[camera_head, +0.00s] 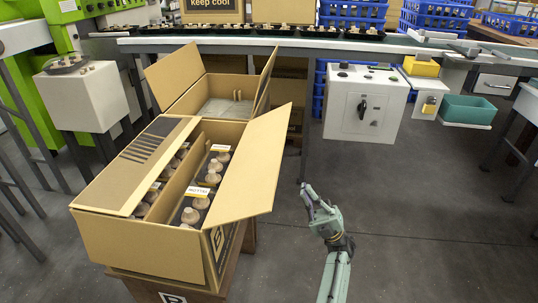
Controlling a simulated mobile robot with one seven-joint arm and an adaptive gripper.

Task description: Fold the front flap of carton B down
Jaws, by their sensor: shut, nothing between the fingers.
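A brown carton (135,247), which I take to be carton B, stands on a brown wooden stand with a partly cut-off letter label. Inside are trays of mushrooms (200,199) with white and yellow labels. Its left flap (135,165) lies inward over part of the trays and carries dark printed stripes. Its right flap (250,165) stands raised and tilted outward. My gripper (319,200) is shut and empty, to the right of the carton and apart from the right flap, above the floor.
Another open carton (214,87) with raised flaps sits directly behind. A conveyor (300,46) with mushroom trays crosses the back. A grey control box (365,102), a green bin (467,109) and blue crates (350,14) stand beyond. The floor around my gripper is clear.

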